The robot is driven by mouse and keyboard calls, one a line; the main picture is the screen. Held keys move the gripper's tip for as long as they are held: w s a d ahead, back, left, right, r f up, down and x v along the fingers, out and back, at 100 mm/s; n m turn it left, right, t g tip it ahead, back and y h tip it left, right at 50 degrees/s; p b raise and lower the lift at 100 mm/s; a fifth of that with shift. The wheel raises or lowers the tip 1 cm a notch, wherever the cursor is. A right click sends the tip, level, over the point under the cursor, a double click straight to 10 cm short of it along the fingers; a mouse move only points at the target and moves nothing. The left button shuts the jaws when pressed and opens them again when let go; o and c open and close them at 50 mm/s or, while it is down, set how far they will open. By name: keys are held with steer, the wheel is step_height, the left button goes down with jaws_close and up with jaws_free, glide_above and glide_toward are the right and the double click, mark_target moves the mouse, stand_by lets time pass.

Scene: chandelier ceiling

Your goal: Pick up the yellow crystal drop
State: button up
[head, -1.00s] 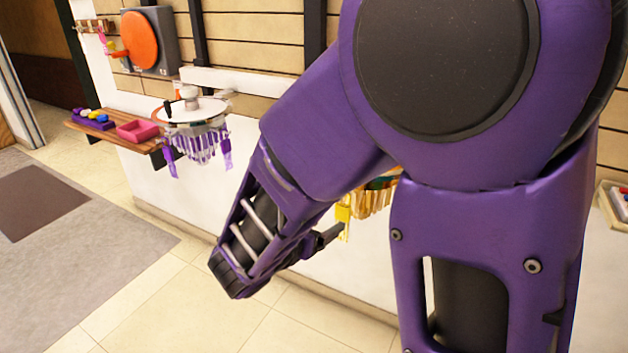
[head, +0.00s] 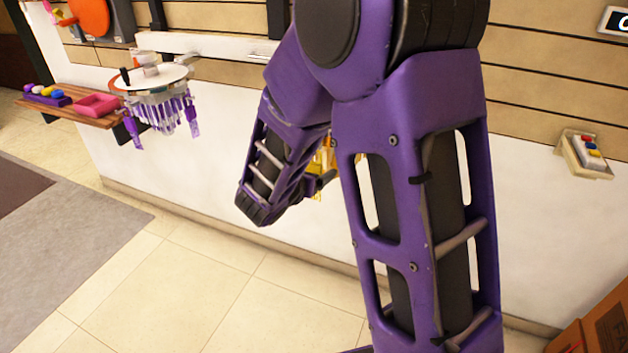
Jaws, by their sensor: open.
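Yellow crystal drops (head: 321,158) hang against the white wall, mostly hidden behind my purple arm; only slivers show, so I cannot single out one drop. My gripper (head: 322,183) shows only as a small dark part at the arm's end, just below and beside the yellow. It is open, but its fingertips are largely hidden, and I cannot tell whether it touches a drop.
A round fixture (head: 155,80) with hanging purple drops stands out from the wall at left. Beside it, a wooden shelf (head: 75,112) holds a pink tray (head: 97,105) and a purple tray (head: 48,98). A button box (head: 583,153) is at right, a cardboard box (head: 605,320) below.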

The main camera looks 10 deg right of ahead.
jaws_close()
stand_by(0.3)
steer(key=shift+r, duration=0.15)
